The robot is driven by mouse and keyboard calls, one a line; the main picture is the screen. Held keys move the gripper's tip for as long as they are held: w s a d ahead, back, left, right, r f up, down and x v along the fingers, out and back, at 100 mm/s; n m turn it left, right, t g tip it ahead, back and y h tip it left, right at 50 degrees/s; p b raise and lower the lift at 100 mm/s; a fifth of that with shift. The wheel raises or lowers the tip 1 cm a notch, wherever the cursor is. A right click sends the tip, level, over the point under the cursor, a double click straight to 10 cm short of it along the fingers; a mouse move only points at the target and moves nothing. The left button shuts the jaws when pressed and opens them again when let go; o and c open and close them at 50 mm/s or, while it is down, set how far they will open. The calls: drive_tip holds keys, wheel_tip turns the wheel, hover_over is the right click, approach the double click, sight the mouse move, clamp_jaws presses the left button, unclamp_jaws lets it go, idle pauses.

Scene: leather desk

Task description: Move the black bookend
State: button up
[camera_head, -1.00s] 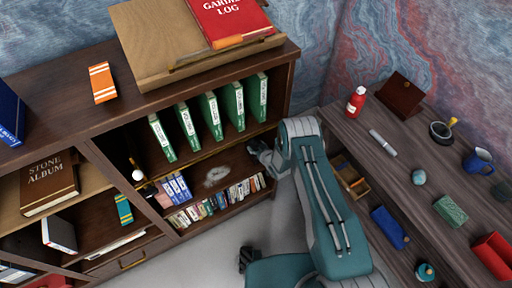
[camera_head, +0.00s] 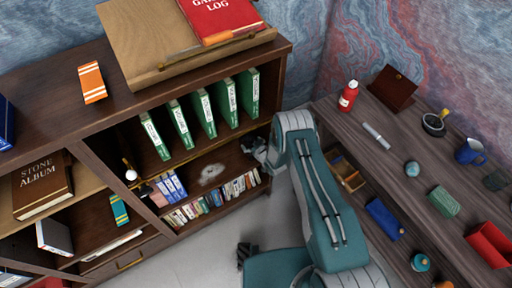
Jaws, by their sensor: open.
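My gripper (camera_head: 252,146) is dark and small in the head view. It is at the right end of the bookcase's middle shelf opening, right of and below the green binders (camera_head: 205,113). Its fingers are open, and I see nothing held between them. I cannot clearly make out the black bookend. Dark shapes by the gripper blend with its fingers and the shelf's shadow, so I cannot tell whether the bookend is among them.
The dark wooden bookcase (camera_head: 60,115) has several small books (camera_head: 205,202) in a row on its lower shelf. A wooden stand with a red book (camera_head: 222,18) is on top. The right-hand desk (camera_head: 395,165) holds a red bottle (camera_head: 348,96) and a blue mug (camera_head: 469,151).

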drive_tip(key=v, duration=1.1)
drive_tip(key=shift+s, duration=0.2)
